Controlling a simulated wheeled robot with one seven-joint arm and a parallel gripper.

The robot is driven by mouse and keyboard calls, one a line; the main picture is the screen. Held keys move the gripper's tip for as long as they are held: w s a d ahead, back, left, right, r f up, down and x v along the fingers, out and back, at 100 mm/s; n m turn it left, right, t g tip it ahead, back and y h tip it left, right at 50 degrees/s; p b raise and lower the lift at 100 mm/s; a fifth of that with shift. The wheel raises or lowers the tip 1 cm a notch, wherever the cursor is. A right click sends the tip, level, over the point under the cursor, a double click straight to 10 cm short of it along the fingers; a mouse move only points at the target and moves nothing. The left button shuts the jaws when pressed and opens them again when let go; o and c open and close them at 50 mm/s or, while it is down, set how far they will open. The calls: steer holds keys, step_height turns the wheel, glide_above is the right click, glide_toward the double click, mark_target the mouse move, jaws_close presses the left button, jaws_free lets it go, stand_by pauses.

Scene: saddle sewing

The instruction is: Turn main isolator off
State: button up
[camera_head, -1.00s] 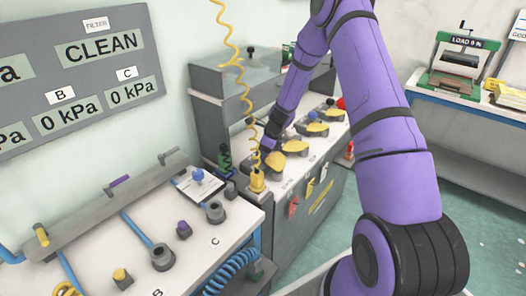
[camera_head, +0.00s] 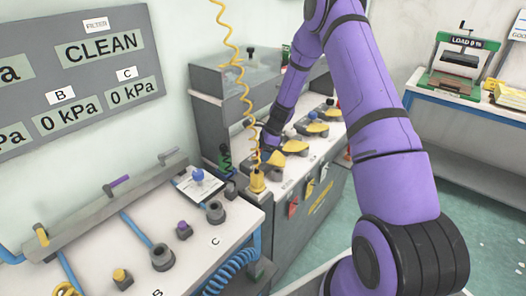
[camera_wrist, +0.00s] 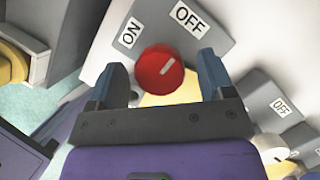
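The red isolator knob (camera_wrist: 160,70) sits on a grey plate with an ON label (camera_wrist: 129,33) and an OFF label (camera_wrist: 188,18). Its white mark slants to the upper right, nearer the OFF side than the ON side. In the wrist view my gripper (camera_wrist: 163,78) is open, one finger left of the knob and one right of it, with visible gaps. I cannot tell how deep the knob sits between the fingertips. In the head view my gripper (camera_head: 268,142) is low over the near end of the switch bench; the knob there is hidden.
Another OFF-labelled switch plate (camera_wrist: 282,108) lies close on the right in the wrist view. A yellow coiled cable (camera_head: 246,90) hangs beside my gripper. The switch bench (camera_head: 285,215) carries several yellow switches. A grey panel (camera_head: 75,70) hangs on the left wall.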

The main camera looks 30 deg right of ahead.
steer(key=v, duration=0.4)
steer(key=shift+d+r, duration=0.15)
steer(key=shift+r, duration=0.15)
steer(key=s+d, duration=0.4)
steer(key=d, duration=0.7)
steer(key=shift+s+d, duration=0.15)
steer(key=shift+s, duration=0.2)
steer(key=shift+r, duration=0.15)
steer(key=s+a+r+n+h, duration=0.1)
steer(key=s+a+r+n, duration=0.35)
steer(key=r, duration=0.45)
steer(key=s+a+r+n+t, duration=0.1)
steer(key=s+a+r+n, duration=0.2)
steer(key=a+r, duration=0.5)
steer(key=s+a+r+n+h, duration=0.1)
steer(key=s+a+r+n, duration=0.25)
steer(key=r, duration=0.75)
steer(key=s+a+r+n+t, duration=0.1)
steer(key=s+a+r+n, duration=0.1)
steer(key=s, duration=0.6)
steer(key=s+a+r+n+h, duration=0.1)
steer(key=s+a+r+n, duration=0.1)
steer(key=s+n, duration=0.3)
steer(key=s+a+r+n+t+h, duration=0.1)
steer(key=s+a+r+n, duration=0.2)
steer(key=s, duration=0.8)
steer(key=shift+r+n+t, duration=0.3)
steer(key=shift+r+n, duration=0.4)
steer(key=shift+r, duration=0.05)
